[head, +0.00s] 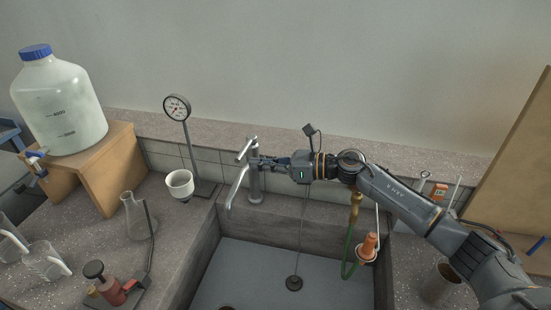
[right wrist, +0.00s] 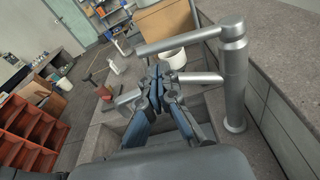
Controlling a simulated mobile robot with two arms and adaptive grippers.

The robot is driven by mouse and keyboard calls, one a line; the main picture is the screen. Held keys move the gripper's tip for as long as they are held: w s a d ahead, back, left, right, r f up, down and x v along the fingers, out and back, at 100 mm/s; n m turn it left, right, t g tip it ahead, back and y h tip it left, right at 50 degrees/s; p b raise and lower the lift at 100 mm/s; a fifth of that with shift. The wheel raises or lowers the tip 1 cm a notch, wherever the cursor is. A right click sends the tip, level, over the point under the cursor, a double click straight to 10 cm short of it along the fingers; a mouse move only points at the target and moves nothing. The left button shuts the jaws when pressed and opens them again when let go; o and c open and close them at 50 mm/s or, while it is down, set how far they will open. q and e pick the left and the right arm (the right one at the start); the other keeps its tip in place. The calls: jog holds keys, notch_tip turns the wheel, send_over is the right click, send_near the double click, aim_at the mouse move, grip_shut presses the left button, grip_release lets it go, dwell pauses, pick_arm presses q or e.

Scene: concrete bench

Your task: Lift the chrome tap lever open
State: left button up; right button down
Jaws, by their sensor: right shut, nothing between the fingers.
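The chrome tap (head: 255,182) stands at the back left of the sink, and its upright body is at the right in the right wrist view (right wrist: 235,85). Its lever (head: 246,149) juts from the top of the body, above the spout (head: 237,188). In the right wrist view the lever (right wrist: 180,40) reaches left and the spout (right wrist: 201,78) passes behind my fingers. My right gripper (head: 255,161) is shut and empty beside the tap. Its fingertips (right wrist: 160,74) show just below the lever; contact cannot be told. My left gripper is out of view.
The sink (head: 260,265) lies below my right arm. A flask (head: 137,217) and a large bottle (head: 60,105) are farther left. A green hose (head: 347,255) hangs at the right.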

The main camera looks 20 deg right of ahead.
aim_at(249, 145)
jog(key=x, duration=0.3)
jog(key=shift+a+p, duration=0.1)
jog(key=shift+p, duration=0.2)
jog(key=shift+r, duration=0.1)
jog(key=shift+w+r+m, duration=0.1)
jog(key=shift+r+m, duration=0.15)
jog(key=shift+m, duration=0.05)
jog(key=shift+r, duration=0.1)
jog(key=r+m, duration=0.1)
jog(key=r+m+p, duration=0.1)
jog(key=m, duration=0.1)
jog(key=w+r+m, duration=0.1)
jog(key=r, duration=0.1)
jog(key=shift+d+m+g+y+p, duration=0.35)
jog(key=shift+m+g+y+p, duration=0.05)
jog(key=shift+w+d+r+m, duration=0.2)
jog(key=shift+r+m, duration=0.15)
jog(key=shift+m, duration=0.15)
jog(key=shift+w+d+r+m, duration=0.1)
jog(key=shift+w+r+m, duration=0.1)
jog(key=shift+r+m, duration=0.25)
